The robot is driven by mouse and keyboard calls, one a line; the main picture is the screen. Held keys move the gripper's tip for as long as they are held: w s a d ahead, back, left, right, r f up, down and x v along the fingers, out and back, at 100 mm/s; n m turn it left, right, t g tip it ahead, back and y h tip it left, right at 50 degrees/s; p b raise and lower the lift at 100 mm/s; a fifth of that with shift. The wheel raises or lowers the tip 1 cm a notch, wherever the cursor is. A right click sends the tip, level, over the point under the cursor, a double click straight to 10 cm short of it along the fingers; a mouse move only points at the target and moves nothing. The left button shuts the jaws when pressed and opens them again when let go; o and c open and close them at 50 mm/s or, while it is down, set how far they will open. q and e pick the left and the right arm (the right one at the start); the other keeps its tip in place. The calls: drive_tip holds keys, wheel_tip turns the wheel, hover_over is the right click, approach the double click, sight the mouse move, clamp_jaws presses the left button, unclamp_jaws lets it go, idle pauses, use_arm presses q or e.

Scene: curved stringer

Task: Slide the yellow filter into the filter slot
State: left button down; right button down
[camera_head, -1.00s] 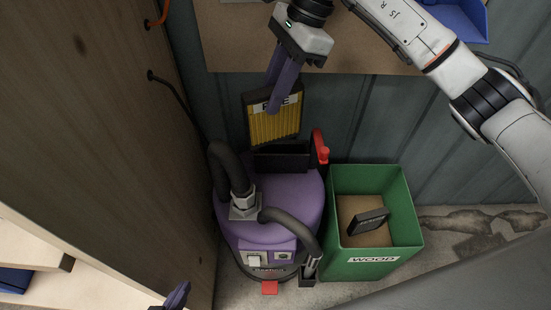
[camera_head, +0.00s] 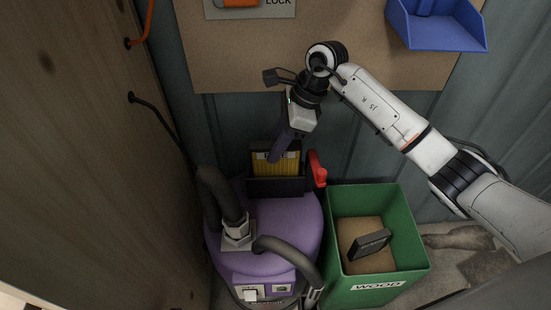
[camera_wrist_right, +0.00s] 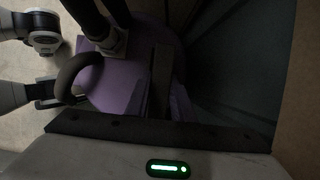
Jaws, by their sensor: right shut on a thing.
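The yellow filter (camera_head: 277,163) stands upright at the back of the purple vacuum (camera_head: 277,235). Its lower part is hidden behind the front wall of the black filter slot (camera_head: 275,187), so it looks partly inside. My right gripper (camera_head: 276,156) is shut on the filter's top edge. In the right wrist view, the purple fingers (camera_wrist_right: 160,100) point down toward the vacuum's purple top (camera_wrist_right: 120,80); the filter itself is hard to make out there. My left gripper is out of the head view.
A red lever (camera_head: 316,168) stands just right of the slot. A green WOOD bin (camera_head: 375,275) with a dark block (camera_head: 370,244) in it is to the right. Black hoses (camera_head: 220,195) rise at the left, near the wooden panel (camera_head: 90,150).

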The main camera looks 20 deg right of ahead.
sight(289, 164)
wheel_tip(289, 164, down, 3)
drive_tip(key=shift+f+b, duration=0.15)
drive_tip(key=shift+b, duration=0.15)
drive_tip(key=shift+f, duration=0.25)
drive_tip(key=shift+f, duration=0.2)
drive_tip(key=c, duration=1.5)
unclamp_jaws()
drive_tip(key=shift+c, duration=0.2)
